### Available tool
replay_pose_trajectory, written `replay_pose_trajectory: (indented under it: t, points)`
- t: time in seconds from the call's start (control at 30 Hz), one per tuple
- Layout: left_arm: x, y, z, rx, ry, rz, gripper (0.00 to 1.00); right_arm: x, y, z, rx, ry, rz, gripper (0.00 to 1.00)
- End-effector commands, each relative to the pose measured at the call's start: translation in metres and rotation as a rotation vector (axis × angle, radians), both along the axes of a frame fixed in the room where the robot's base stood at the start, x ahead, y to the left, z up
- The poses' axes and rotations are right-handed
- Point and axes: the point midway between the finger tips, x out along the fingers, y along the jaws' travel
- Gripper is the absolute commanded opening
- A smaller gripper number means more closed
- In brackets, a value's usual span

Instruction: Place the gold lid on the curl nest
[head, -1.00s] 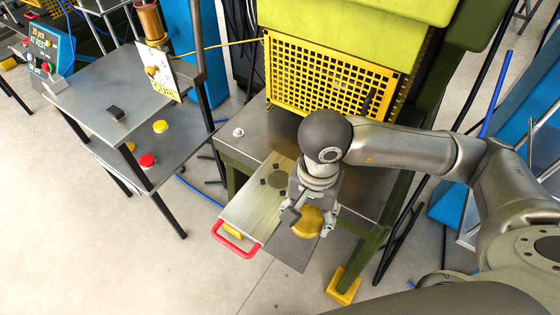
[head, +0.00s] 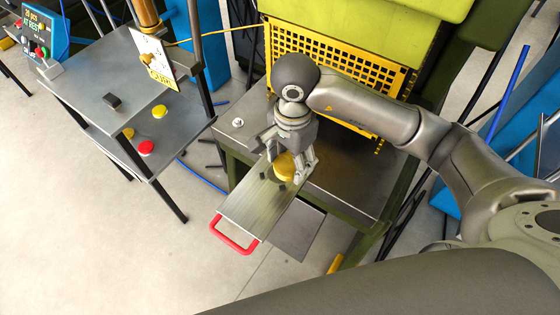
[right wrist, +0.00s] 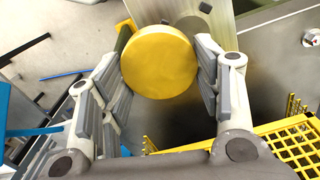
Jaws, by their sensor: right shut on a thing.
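The gold lid (head: 285,167) is a round disc between the fingers of my right gripper (head: 291,170), which is shut on it. In the right wrist view the lid (right wrist: 158,61) shows face-on, with a finger against each side. The lid is above the metal slide with the red handle (head: 236,236), in front of the green press. A CURL sign (head: 160,75) hangs at the left bench, beside a copper-coloured cylinder (head: 148,14). I cannot clearly make out the curl nest there. My left gripper is not in view.
The left bench top (head: 112,68) carries a small dark block (head: 112,101). A yellow mesh guard (head: 330,65) stands behind my right arm. Open floor lies between bench and press.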

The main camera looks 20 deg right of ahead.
Motion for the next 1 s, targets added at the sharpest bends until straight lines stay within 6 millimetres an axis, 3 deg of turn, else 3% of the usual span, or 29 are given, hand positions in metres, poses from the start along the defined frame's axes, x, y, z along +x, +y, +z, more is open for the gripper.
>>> replay_pose_trajectory:
  t: [0.1,0.33,0.57,0.8,1.0]
  points:
    - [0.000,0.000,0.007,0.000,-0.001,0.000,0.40,0.016,0.003,-0.022,-0.001,0.006,-0.002,0.48]
    - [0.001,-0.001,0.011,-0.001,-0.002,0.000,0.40,0.038,0.007,-0.047,0.001,0.003,-0.001,0.48]
    - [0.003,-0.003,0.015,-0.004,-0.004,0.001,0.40,0.047,0.009,-0.060,0.000,0.003,0.000,0.48]
    - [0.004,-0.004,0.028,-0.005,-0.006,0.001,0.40,0.045,0.008,-0.086,0.000,0.004,0.001,0.48]
    - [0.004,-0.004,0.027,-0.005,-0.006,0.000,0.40,0.046,0.008,-0.089,0.000,-0.001,0.001,0.48]
